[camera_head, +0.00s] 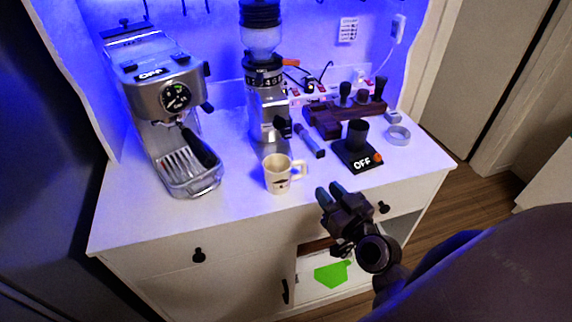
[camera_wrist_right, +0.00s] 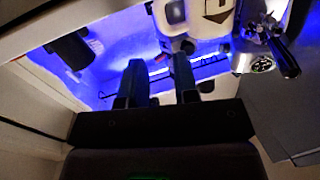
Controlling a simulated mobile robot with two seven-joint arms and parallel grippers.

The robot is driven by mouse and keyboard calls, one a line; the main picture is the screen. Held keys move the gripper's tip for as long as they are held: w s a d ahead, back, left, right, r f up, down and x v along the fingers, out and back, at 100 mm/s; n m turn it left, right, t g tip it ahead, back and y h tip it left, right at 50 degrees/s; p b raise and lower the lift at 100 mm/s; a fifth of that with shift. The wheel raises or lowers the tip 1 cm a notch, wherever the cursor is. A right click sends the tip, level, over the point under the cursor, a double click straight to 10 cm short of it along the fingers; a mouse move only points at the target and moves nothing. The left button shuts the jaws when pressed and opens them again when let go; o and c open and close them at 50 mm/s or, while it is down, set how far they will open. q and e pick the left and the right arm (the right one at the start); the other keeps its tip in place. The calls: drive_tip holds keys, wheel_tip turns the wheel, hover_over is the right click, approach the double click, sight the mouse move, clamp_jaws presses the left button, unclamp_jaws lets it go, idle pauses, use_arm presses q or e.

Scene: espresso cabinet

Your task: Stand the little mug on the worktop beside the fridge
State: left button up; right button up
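The little mug (camera_head: 278,177) is cream white with a dark print. It stands upright on the white worktop (camera_head: 130,215) near the front edge, its handle to the right. It also shows large at the top of the right wrist view (camera_wrist_right: 203,18). My right gripper (camera_head: 329,190) is right of the mug, at the worktop's front edge, apart from it. Its two fingers (camera_wrist_right: 159,82) are spread with nothing between them. A tall dark surface (camera_head: 45,190) at the left may be the fridge; I cannot tell for sure. My left gripper is not in view.
An espresso machine (camera_head: 165,95) stands at the left and a grinder (camera_head: 265,95) behind the mug. A black scale (camera_head: 357,157) with a dark cup (camera_head: 357,133) is to the right. A tool handle (camera_head: 310,141) lies between. Worktop is bare at the front left.

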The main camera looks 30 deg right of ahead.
sight(306, 168)
drive_tip(key=shift+n, duration=0.4)
drive_tip(key=w, duration=0.4)
drive_tip(key=shift+a+r+p, duration=0.1)
drive_tip(key=shift+a+p, duration=0.1)
drive_tip(key=shift+p, duration=0.2)
drive_tip(key=shift+w+d, duration=0.1)
drive_tip(key=shift+w, duration=0.9)
drive_tip(key=w, duration=0.4)
drive_tip(key=shift+w+d+f+p, duration=0.15)
drive_tip(key=shift+f+p, duration=0.1)
drive_tip(key=shift+p, duration=0.15)
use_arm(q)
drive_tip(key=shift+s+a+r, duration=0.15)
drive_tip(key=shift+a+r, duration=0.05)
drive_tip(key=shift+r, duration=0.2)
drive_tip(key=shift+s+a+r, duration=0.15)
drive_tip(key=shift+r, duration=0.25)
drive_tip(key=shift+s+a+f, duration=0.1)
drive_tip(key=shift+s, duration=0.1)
use_arm(e)
clamp_jaws()
